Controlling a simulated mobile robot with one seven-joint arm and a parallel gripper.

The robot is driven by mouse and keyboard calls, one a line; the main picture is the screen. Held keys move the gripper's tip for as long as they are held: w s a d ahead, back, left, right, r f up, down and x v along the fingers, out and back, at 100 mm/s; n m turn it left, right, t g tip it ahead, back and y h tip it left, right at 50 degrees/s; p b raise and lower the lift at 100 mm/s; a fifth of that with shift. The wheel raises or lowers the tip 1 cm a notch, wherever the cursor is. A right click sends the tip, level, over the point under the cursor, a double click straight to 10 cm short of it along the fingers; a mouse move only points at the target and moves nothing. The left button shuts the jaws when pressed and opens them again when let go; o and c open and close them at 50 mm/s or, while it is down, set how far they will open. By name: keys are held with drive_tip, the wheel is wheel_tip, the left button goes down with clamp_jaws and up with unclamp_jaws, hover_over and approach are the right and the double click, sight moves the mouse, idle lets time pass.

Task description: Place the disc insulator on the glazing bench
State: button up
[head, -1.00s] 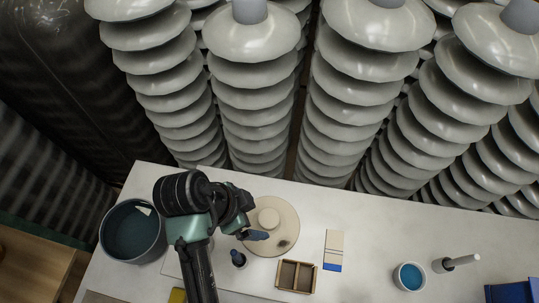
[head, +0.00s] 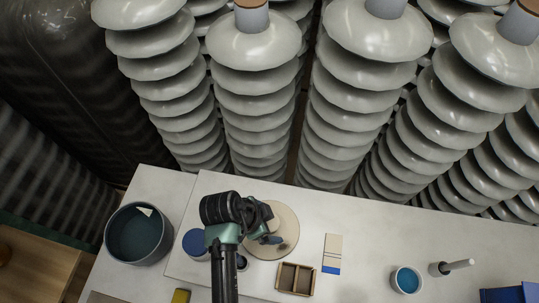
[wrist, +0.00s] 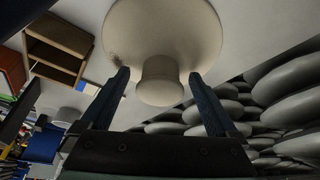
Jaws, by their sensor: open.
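The disc insulator, a round cream disc (head: 287,247) with a short knob, lies on the white bench (head: 330,205) in the head view. My arm partly covers its left side. In the wrist view the disc (wrist: 160,25) fills the top middle, with its knob (wrist: 160,88) towards the camera. My gripper (head: 268,238) is over the disc. In the wrist view its two dark blue fingers (wrist: 158,75) are apart, one on each side of the knob, with gaps visible. It holds nothing. No label marks which bench is the glazing bench.
A divided wooden box (head: 296,278) and a cream and blue card (head: 332,254) are right of the disc. A blue-filled cup (head: 406,280) is farther right. A large dark bowl (head: 137,233) and a blue round item (head: 195,242) are left. Tall grey insulator stacks (head: 262,110) stand behind the bench.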

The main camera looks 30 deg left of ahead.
clamp_jaws()
drive_tip(key=shift+w+r, duration=0.15)
idle(0.4)
